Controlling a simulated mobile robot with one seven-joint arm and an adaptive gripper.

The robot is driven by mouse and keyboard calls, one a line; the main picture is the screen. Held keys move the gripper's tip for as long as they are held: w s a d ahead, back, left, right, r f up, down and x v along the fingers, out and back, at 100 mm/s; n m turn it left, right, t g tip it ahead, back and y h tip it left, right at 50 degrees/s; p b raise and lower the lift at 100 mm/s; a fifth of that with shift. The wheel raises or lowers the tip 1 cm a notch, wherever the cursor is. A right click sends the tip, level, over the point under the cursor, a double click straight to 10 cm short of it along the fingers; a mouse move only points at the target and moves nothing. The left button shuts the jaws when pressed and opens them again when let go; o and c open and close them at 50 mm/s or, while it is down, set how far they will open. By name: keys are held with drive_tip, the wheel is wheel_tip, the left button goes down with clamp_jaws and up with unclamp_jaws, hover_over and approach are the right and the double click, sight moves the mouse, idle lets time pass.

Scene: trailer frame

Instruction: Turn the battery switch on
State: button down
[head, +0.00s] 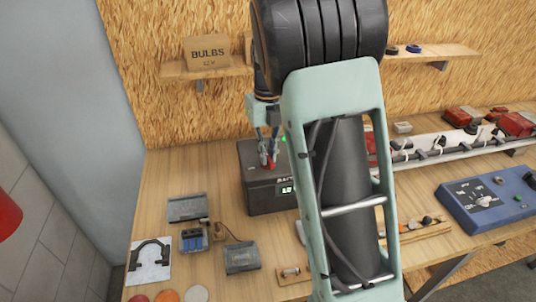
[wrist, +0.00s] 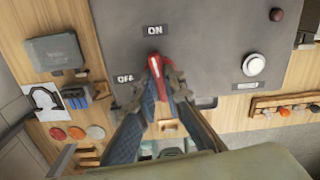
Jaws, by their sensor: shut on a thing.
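The battery switch is a red handle (wrist: 154,62) with a white mark, on the top face of a dark grey box (wrist: 210,45). Its marked end points up towards the ON label (wrist: 155,30); the OFF label (wrist: 125,78) lies to its left. My gripper (wrist: 160,86) is shut on the red handle, one finger on each side, and hides its lower part. A green light (head: 284,139) shows behind, partly hidden by my arm.
The box top also bears a white round button (wrist: 254,65) and a dark red knob (wrist: 276,14). Left on the bench are a grey case (head: 188,208), blue cells (head: 194,240) and coloured discs (head: 167,296). A blue device (head: 490,200) stands right. My arm hides the middle.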

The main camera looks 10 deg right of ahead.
drive_tip(key=shift+r+m+p, duration=0.1)
drive_tip(key=shift+m+p, duration=0.75)
drive_tip(key=shift+m, duration=0.05)
drive_tip(key=shift+m+p, duration=0.3)
drive_tip(key=c, duration=1.9)
unclamp_jaws()
drive_tip(key=shift+c, duration=0.2)
drive_tip(key=shift+r, duration=2.95)
drive_tip(key=shift+d, duration=0.1)
